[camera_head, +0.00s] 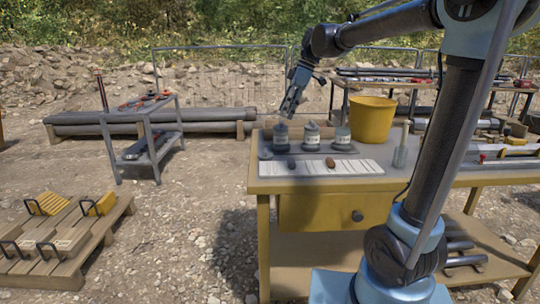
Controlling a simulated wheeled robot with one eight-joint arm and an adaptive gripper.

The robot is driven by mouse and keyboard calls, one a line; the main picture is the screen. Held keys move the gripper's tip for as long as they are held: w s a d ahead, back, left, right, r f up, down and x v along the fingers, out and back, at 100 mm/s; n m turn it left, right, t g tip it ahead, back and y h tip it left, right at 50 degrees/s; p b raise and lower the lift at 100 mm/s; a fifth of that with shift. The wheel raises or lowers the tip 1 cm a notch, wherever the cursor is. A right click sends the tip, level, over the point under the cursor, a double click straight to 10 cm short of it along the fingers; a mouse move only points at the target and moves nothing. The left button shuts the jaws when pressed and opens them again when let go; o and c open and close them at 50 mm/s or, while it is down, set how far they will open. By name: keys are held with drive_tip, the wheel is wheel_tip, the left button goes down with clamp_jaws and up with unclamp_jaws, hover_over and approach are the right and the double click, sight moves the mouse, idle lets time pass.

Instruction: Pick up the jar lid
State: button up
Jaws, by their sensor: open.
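My gripper (288,108) hangs open and empty above the left end of the yellow workbench (420,180). It points down, just over the leftmost of three labelled jars. The left jar (281,138) looks dark, the middle jar (311,135) has a pale label, and the right jar (342,137) is greyish. They stand upright on a dark mat. A small dark round piece (265,153) lies at the mat's left front corner, apart from the jars. It may be the jar lid, but it is too small to tell. My gripper is above it and to its right.
A yellow bucket (372,121) stands behind the jars to the right. A white card strip (325,168) with small dark and brown lumps lies in front. A clear bottle (400,155) stands to the right. The bench's left edge is close to the mat.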

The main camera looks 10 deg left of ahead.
drive_tip(key=a, duration=0.1)
approach(266, 149)
drive_tip(key=shift+n, duration=0.3)
drive_tip(key=x, duration=0.9)
drive_tip(key=shift+s+d, duration=0.1)
drive_tip(key=c, duration=0.6)
